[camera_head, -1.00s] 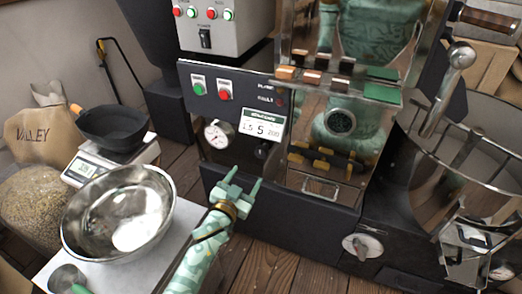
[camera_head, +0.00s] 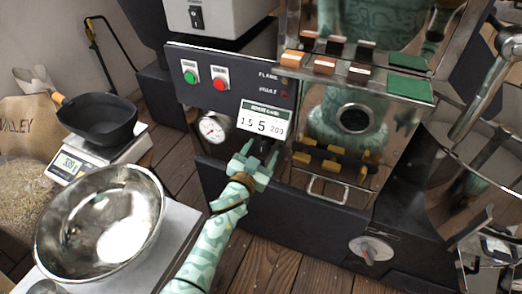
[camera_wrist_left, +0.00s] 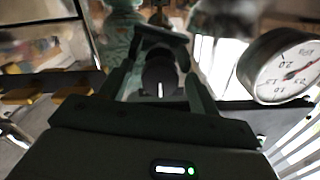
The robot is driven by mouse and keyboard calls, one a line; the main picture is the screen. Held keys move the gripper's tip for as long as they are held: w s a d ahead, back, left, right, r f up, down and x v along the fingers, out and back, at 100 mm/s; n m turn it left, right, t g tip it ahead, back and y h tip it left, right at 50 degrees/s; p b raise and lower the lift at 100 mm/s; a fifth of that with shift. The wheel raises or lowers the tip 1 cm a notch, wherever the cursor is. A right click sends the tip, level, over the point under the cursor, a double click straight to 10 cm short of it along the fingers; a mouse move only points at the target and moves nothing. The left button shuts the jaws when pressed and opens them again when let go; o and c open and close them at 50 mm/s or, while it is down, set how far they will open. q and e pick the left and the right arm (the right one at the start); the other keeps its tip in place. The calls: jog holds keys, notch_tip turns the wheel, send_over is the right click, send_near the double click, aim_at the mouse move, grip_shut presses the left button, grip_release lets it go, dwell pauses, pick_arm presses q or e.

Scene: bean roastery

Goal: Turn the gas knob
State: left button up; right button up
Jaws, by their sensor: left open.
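The gas knob, a small black round knob (camera_head: 262,147) with a white pointer line, sits on the dark front panel under the white number card. It is partly hidden by my fingers in the head view. In the left wrist view the knob (camera_wrist_left: 160,77) lies between my two fingers, its white line about upright. My left gripper (camera_head: 260,160) is open, with its green fingers either side of the knob. I cannot tell whether they touch it. My right gripper does not show.
A pressure gauge (camera_head: 213,128) is left of the knob and the number card (camera_head: 262,119) just above. Green (camera_head: 190,76) and red (camera_head: 220,84) buttons sit higher. A metal bowl (camera_head: 60,235) stands at lower left. A silver dial (camera_head: 371,250) is at lower right.

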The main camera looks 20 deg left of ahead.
pick_arm(q)
jog(key=c, duration=1)
jog(key=shift+o, duration=0.2)
jog(key=shift+m, duration=2.1)
jog(key=shift+f+m+b, duration=0.1)
jog(key=shift+m+b, duration=0.3)
jog(key=shift+m, duration=2.5)
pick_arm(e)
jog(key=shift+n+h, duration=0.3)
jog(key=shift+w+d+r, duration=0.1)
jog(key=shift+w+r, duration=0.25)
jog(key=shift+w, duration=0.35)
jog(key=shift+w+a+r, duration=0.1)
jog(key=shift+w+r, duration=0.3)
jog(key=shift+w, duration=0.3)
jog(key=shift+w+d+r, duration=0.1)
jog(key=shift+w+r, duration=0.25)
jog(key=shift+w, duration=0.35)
